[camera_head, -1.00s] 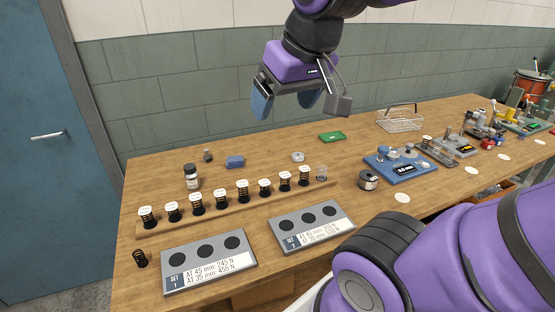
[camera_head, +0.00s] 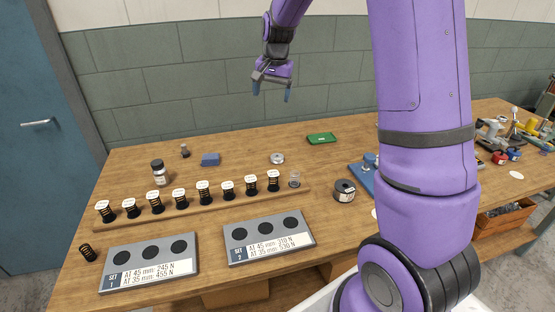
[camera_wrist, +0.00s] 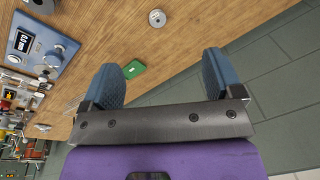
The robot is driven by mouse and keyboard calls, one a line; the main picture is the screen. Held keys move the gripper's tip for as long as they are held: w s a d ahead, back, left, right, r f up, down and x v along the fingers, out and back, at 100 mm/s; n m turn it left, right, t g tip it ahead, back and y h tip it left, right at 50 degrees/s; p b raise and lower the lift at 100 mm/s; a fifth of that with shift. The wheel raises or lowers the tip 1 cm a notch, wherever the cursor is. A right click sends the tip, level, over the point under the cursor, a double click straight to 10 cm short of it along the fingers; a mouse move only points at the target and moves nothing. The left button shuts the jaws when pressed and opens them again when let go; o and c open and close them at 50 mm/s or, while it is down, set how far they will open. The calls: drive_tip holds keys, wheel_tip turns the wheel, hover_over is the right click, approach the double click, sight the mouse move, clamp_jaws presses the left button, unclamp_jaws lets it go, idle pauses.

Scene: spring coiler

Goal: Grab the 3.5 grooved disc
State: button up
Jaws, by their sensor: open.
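No disc in view carries a readable 3.5 mark, so I cannot tell which is the named one. A small silver round piece (camera_head: 277,158) lies on the table behind the row of springs; it also shows at the top of the wrist view (camera_wrist: 157,18). A blue device (camera_head: 361,176) with round parts is mostly hidden behind my arm in the head view; the wrist view shows it with its display (camera_wrist: 29,43) at upper left. My gripper (camera_head: 271,91) is open and empty, high above the table's back edge. Its blue fingers (camera_wrist: 162,74) are apart.
Several springs with white tops stand on a wooden rack (camera_head: 225,202). Two grey set plates (camera_head: 151,285) (camera_head: 270,255) lie in front. A dark spool (camera_head: 344,190), green tray (camera_head: 321,138), blue block (camera_head: 210,159) and bottle (camera_head: 159,172) stand around. My arm hides the right middle.

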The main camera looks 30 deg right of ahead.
drive_tip(key=w+d+f+m+g, duration=0.15)
drive_tip(key=w+d+f, duration=0.35)
drive_tip(key=f, duration=0.5)
drive_tip(key=m, duration=0.3)
hover_over(277, 156)
wheel_tip(277, 156, down, 10)
drive_tip(key=shift+n, duration=0.25)
wheel_tip(277, 156, down, 11)
drive_tip(key=shift+w+d+r, duration=0.1)
drive_tip(key=c, duration=1.2)
drive_tip(key=shift+r, duration=0.1)
